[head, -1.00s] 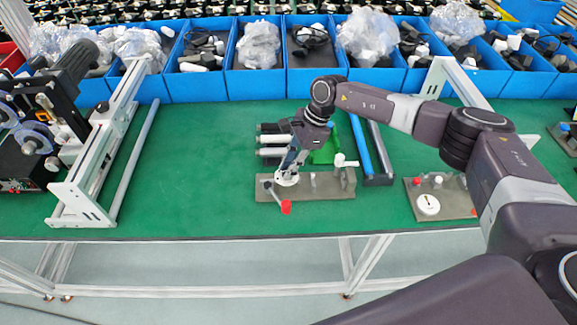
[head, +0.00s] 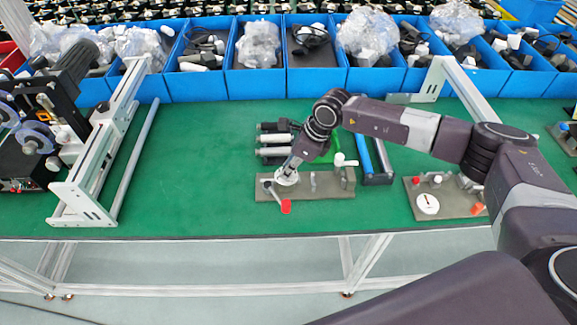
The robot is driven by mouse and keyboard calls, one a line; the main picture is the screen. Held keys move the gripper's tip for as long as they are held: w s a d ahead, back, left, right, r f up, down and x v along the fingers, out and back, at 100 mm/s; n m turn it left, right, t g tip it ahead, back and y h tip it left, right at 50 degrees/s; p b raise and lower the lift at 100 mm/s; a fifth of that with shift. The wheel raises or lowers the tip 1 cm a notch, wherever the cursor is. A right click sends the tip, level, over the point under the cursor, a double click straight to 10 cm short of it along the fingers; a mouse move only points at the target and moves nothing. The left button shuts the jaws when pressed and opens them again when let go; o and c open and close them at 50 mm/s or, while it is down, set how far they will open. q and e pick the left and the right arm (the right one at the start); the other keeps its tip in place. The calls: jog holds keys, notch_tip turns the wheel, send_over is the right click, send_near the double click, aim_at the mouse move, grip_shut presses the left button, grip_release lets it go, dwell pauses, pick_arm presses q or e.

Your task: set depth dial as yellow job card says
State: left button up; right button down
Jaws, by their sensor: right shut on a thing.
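My right gripper (head: 288,171) points down at the left part of a grey-brown plate (head: 333,189) on the green bench. It is shut on a white round dial (head: 287,181), and its fingers hide most of the dial's face and any marks. A lever with a red end (head: 286,206) sticks out at the plate's front left, beside the dial. A second white dial with a dark pointer (head: 428,204) sits on another plate (head: 452,206) to the right. I cannot make out a yellow job card. My left gripper is out of view.
The middle plate also carries a grey post (head: 312,181) and a white-handled part (head: 344,160). Dark and white cylinders (head: 273,139) and a blue bar (head: 362,147) lie behind. Blue bins (head: 204,86) line the back. The green bench (head: 200,185) is clear at left centre.

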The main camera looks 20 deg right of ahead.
jog(key=shift+a+m+t+h+b, duration=0.1)
jog(key=shift+m+t+h+b, duration=0.25)
jog(key=shift+m, duration=0.85)
jog(key=shift+m+t+h+b, duration=0.3)
jog(key=shift+m+b, duration=0.35)
jog(key=shift+m, duration=0.45)
jog(key=shift+r, duration=0.1)
jog(key=c, duration=1.8)
grip_release()
jog(key=shift+o, duration=0.2)
jog(key=shift+s, duration=0.1)
jog(key=v, duration=1.2)
jog(key=shift+a, duration=0.15)
